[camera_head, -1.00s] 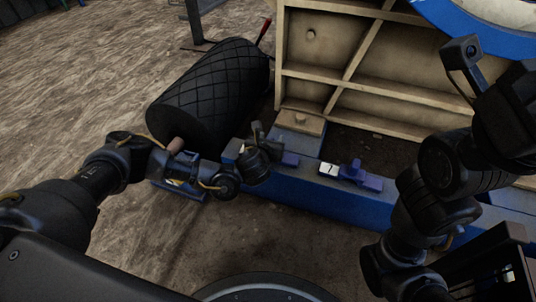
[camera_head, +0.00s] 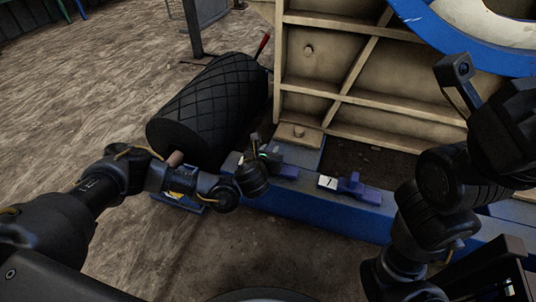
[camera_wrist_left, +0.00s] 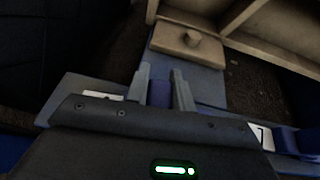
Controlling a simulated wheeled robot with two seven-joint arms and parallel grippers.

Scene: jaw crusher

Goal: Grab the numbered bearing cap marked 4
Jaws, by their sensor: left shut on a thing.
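My left gripper (camera_head: 266,160) is over the blue beam, with its jaws pointing away from me. In the left wrist view its two fingers (camera_wrist_left: 162,90) are shut on a blue-purple bearing cap (camera_wrist_left: 160,94). The held cap (camera_head: 289,172) also shows just right of the gripper in the head view. Its number cannot be read, as the gripper body hides most of it; part of a white plate (camera_wrist_left: 97,95) shows at the left. My right gripper's fingers are not visible.
The blue beam (camera_head: 310,205) runs in front of the ribbed beige crusher frame (camera_head: 345,60). A beige block (camera_head: 298,133) with a knob stands just behind the held cap. A black patterned roller (camera_head: 205,110) is close at the left. The blue wheel rim (camera_head: 440,35) is at upper right.

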